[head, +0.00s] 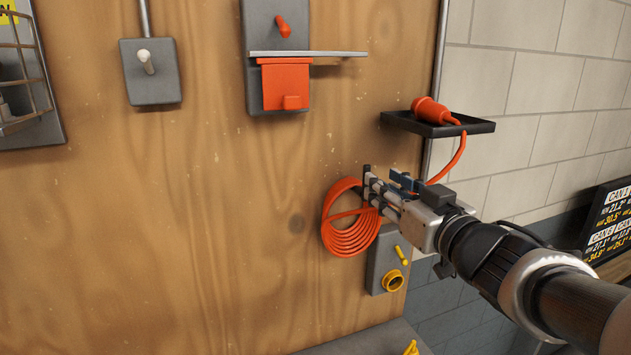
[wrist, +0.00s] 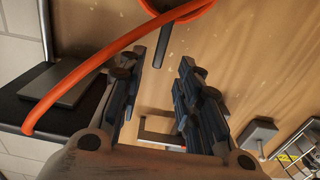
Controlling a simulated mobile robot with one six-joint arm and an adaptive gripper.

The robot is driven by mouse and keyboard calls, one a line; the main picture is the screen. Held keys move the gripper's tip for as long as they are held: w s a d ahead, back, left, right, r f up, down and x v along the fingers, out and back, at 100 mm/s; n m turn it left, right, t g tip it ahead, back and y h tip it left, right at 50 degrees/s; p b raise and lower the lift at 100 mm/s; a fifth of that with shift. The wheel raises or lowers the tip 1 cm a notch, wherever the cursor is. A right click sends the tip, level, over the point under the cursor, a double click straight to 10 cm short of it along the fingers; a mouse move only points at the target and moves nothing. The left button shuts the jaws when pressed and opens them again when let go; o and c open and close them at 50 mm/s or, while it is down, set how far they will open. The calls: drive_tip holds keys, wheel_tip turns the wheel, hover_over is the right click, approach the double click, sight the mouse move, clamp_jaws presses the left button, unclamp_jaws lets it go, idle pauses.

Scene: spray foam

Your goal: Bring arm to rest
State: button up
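My gripper (head: 370,188) is in front of the wooden board, at the upper right part of a coiled orange hose (head: 340,241) in the head view. The arm comes in from the lower right of the head view. Part of the coil (wrist: 183,8) shows at the top of the wrist view, beyond the fingers. I cannot tell the exact gap between the fingers and the board.
A black tray (head: 469,128) at the right holds an orange plug-like piece (head: 430,110); its hose (head: 450,163) runs down behind my gripper. An orange box (head: 285,86) and grey plate (head: 151,74) hang further left. The board's lower left is clear.

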drive_tip(key=s+d+f+m+g+h+b, duration=0.35)
drive_tip(key=s+f, duration=0.25)
drive_tip(key=f, duration=0.3)
drive_tip(key=s+d+f+m+g+h+b, duration=0.25)
drive_tip(key=s+f+h+b, duration=0.3)
drive_tip(key=f, duration=0.45)
drive_tip(key=s+a+f+n+g+y+b, duration=0.1)
drive_tip(key=s+a+f+g, duration=0.2)
drive_tip(key=s+f, duration=0.4)
drive_tip(key=s+a+f+n+g+y+b, duration=0.1)
drive_tip(key=s+a+f+g+y+b, duration=0.1)
drive_tip(key=s+f, duration=0.5)
drive_tip(key=s+a+g, duration=0.1)
drive_tip(key=s+a, duration=0.1)
drive_tip(key=s, duration=0.1)
drive_tip(key=shift+f, duration=0.15)
